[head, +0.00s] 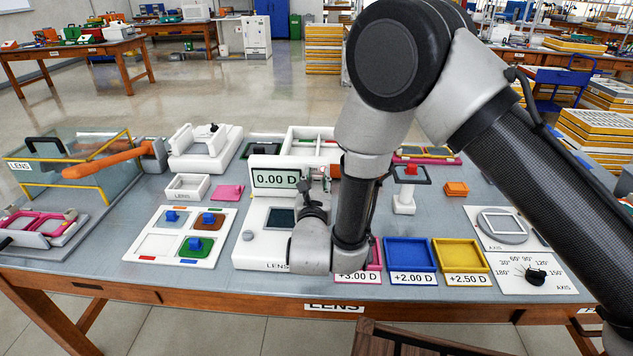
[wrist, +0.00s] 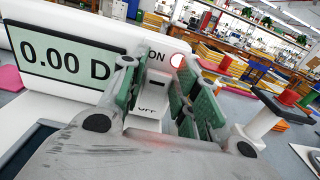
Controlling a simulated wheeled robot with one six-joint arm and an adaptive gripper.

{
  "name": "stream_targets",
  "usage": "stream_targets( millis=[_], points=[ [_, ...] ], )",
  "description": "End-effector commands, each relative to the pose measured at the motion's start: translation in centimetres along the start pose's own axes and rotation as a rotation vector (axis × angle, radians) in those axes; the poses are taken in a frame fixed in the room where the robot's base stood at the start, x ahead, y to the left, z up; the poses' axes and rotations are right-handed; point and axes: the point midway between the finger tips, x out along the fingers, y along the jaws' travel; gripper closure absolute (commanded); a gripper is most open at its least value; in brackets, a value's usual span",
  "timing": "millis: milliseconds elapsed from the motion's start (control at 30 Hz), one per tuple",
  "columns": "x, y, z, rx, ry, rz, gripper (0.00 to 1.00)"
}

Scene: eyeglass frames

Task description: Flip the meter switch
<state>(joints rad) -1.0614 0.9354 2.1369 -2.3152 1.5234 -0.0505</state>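The white meter (head: 262,235) stands on the table with its display (head: 274,179) reading 0.00 D; the display also shows large in the wrist view (wrist: 62,58). A reddish lamp (wrist: 177,60) sits beside ON. My gripper (wrist: 162,95) is open, with green-padded fingers apart on either side of the switch area; contact cannot be told. In the head view my gripper (head: 314,200) is beside the display and the switch is hidden.
Pink, blue (head: 410,254) and yellow (head: 460,256) lens trays lie at the front right. A white stand with a red top (head: 411,168) is to the right. A white board with colored lens pieces (head: 180,237) lies left. A glass case (head: 75,160) is at far left.

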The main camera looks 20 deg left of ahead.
Motion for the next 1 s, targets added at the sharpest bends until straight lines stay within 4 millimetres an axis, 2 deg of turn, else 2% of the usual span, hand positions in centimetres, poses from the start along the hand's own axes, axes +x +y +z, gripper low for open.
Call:
stream_targets(
  millis=[33,100,467,733,767,800,867,1000],
  points=[
    [-0.01,0.0,0.0,0.0,0.0,0.0,0.85],
    [-0.01,0.0,0.01,0.0,0.0,0.0,0.97],
    [-0.26,-0.01,-0.45,-0.001,-0.112,-0.001,0.97],
    [-0.28,-0.01,-0.37,0.0,-0.118,-0.001,0.97],
    [-0.28,-0.01,-0.37,0.0,-0.118,-0.001,0.68],
    [-0.28,-0.01,-0.37,0.0,-0.117,-0.001,0.61],
    [-0.28,0.0,-0.37,0.0,-0.117,0.0,0.52],
    [-0.28,-0.01,-0.37,0.0,-0.117,0.0,0.52]
  ],
)
